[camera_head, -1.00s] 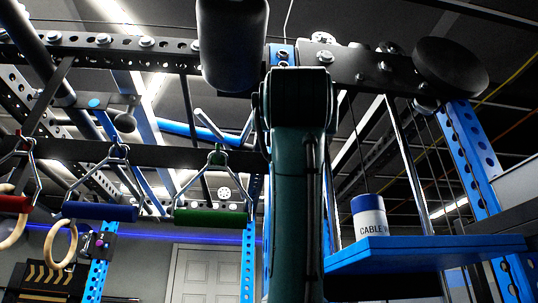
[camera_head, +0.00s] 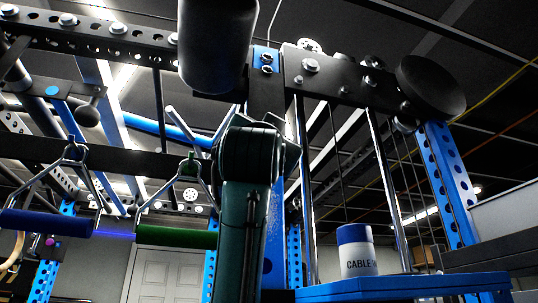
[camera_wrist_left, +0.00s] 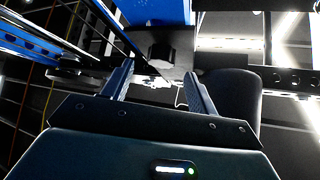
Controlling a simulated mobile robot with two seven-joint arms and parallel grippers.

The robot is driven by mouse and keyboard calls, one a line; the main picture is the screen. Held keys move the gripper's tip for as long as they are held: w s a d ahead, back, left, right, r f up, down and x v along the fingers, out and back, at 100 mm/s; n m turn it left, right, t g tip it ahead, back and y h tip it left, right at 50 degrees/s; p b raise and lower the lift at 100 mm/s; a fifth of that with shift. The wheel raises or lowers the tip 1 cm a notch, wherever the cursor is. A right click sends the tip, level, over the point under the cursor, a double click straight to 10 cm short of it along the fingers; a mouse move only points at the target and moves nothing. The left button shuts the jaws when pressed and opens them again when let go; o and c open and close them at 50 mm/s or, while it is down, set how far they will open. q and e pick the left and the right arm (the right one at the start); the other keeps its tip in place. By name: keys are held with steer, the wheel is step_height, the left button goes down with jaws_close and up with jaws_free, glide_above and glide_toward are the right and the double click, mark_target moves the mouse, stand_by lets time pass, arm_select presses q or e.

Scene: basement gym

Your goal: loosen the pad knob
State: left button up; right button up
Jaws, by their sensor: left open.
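A dark, blunt knob (camera_wrist_left: 160,53) sticks out below a blue steel part in the left wrist view. I take it to be the pad knob; I cannot make it out in the head view. My left gripper (camera_wrist_left: 158,74) is open, with its two fingers apart and the knob showing between and beyond the tips. Nothing is held, and I cannot tell how far off the knob is. A black roller pad (camera_head: 214,45) hangs at the top of the head view and shows right of the fingers in the wrist view (camera_wrist_left: 236,98). My dark green arm hides part of the rack below it.
A blue upright with a black cross plate (camera_head: 330,76) stands beside the pad. A black disc (camera_head: 432,85) is at the right. A white and blue can (camera_head: 356,252) stands on a blue shelf (camera_head: 375,289). Blue (camera_head: 46,222) and green (camera_head: 176,237) handles hang at the left.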

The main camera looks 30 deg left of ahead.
arm_select(q)
steer(key=p+x, duration=0.1)
steer(key=x, duration=0.2)
arm_select(e)
steer(key=shift+s, duration=0.25)
arm_select(q)
steer(key=shift+c, duration=0.2)
steer(key=c, duration=1)
steer(key=shift+o, duration=0.2)
steer(key=n+y, duration=0.2)
steer(key=n+g+y, duration=0.1)
steer(key=n, duration=0.1)
steer(key=shift+f+g+y, duration=0.1)
steer(key=shift+g+y, duration=0.2)
steer(key=shift+y, duration=0.1)
steer(key=o, duration=1)
